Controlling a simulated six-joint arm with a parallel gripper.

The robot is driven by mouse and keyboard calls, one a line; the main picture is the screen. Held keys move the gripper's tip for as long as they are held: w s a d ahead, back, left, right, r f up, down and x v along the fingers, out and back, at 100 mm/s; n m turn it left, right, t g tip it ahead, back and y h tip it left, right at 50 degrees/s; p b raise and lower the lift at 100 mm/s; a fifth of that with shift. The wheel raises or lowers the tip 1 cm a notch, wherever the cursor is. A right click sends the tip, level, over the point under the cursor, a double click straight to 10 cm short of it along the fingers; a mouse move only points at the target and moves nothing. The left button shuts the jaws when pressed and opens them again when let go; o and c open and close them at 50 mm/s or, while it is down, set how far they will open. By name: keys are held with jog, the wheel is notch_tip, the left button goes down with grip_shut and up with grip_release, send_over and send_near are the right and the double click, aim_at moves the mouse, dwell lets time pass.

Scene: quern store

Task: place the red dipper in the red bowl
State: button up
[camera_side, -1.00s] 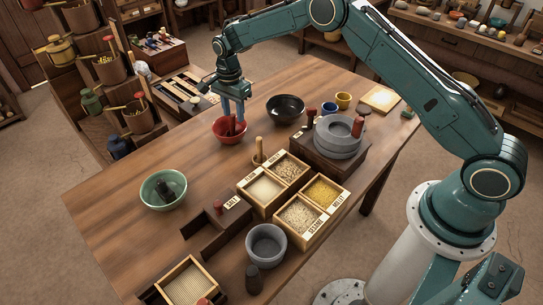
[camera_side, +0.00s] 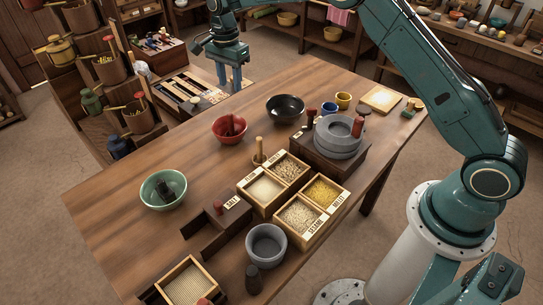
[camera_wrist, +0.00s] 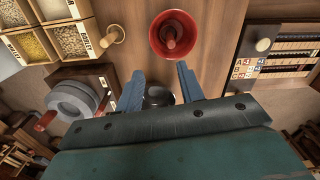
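The red bowl (camera_side: 230,129) stands on the wooden table near its far left edge. The red dipper (camera_side: 233,122) is inside it, with its handle leaning up near the rim. In the wrist view, the red bowl (camera_wrist: 188,22) and the red dipper (camera_wrist: 170,39) in it show ahead of my fingertips. My gripper (camera_side: 235,88) is raised well above and behind the bowl, apart from it. In the wrist view, its two blue fingers (camera_wrist: 158,84) stand apart with nothing held between them; a black bowl (camera_wrist: 160,96) shows below, partly hidden.
The black bowl (camera_side: 285,108) stands right of the red bowl. A stone quern (camera_side: 339,137) and grain boxes (camera_side: 283,211) fill the right and middle. A green bowl (camera_side: 151,203) sits left. Bare table (camera_side: 130,165) lies between the green and red bowls.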

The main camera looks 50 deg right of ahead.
dwell(0.4)
jog(key=s+d+r+n+t, duration=0.3)
jog(key=s+r+n, duration=0.5)
jog(key=s+r, duration=1.1)
jog(key=s+f+n+t, duration=0.1)
jog(key=s+n, duration=0.3)
jog(key=s, duration=0.8)
jog(key=s+d+f+n+t, duration=0.1)
jog(key=s+n, duration=0.3)
jog(key=s, duration=0.7)
jog(key=shift+s+f+t, duration=0.3)
jog(key=shift+s+f, duration=0.05)
